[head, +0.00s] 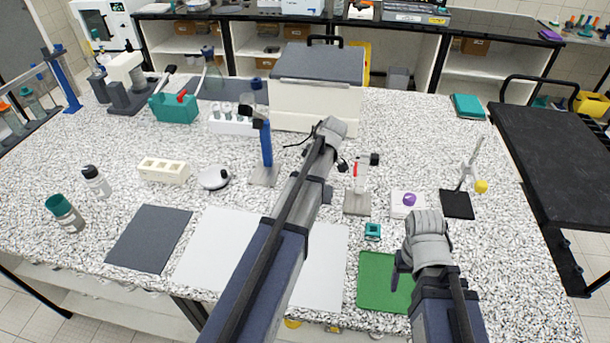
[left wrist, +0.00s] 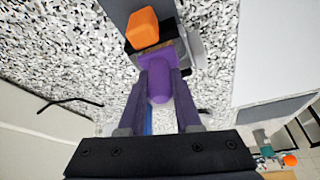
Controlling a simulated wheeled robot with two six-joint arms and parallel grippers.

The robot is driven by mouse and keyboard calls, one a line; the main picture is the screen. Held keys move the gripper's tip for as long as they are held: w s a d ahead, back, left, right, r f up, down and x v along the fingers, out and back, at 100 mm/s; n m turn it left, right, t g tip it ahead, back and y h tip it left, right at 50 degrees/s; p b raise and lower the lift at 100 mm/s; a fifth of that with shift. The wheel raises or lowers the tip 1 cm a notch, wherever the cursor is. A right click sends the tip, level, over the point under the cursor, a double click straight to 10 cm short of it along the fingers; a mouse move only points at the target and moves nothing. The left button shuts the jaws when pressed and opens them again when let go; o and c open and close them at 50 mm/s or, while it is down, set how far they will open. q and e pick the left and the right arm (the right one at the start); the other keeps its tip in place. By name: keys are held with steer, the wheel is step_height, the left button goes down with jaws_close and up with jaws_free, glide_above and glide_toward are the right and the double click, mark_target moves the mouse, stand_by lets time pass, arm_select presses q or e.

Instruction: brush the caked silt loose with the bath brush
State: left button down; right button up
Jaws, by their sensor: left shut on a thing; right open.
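My left gripper (left wrist: 164,72) is shut on a purple handle (left wrist: 160,88), which I take for the bath brush. A wider purple part of it shows just past the fingertips. An orange block (left wrist: 143,28) is close beyond it, by a dark and grey object; I cannot tell whether they touch. In the head view my left arm reaches up the middle to in front of the white box with a dark lid (head: 310,105), and hides its own gripper and the brush. My right gripper (head: 400,265) is open over the green mat (head: 372,298). I cannot make out the caked silt.
Small stands (head: 357,203) and a white pad with a purple knob (head: 407,211) stand right of my left arm. A white rack (head: 164,171) and bottles (head: 65,213) are at left. The right rear bench is mostly clear.

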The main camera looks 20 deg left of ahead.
arm_select(q)
steer(key=shift+f, duration=0.3)
arm_select(e)
steer(key=shift+f, duration=0.3)
arm_select(q)
steer(key=shift+a+r, duration=0.1)
steer(key=shift+s+a, duration=0.1)
steer(key=shift+a, duration=0.3)
arm_select(e)
steer(key=shift+r, duration=0.15)
arm_select(q)
steer(key=shift+s+a, duration=0.15)
steer(key=shift+a, duration=0.5)
steer(key=shift+d, duration=0.6)
steer(key=shift+w+d, duration=0.3)
steer(key=shift+d, duration=0.3)
steer(key=shift+s+a, duration=0.1)
steer(key=shift+a, duration=0.1)
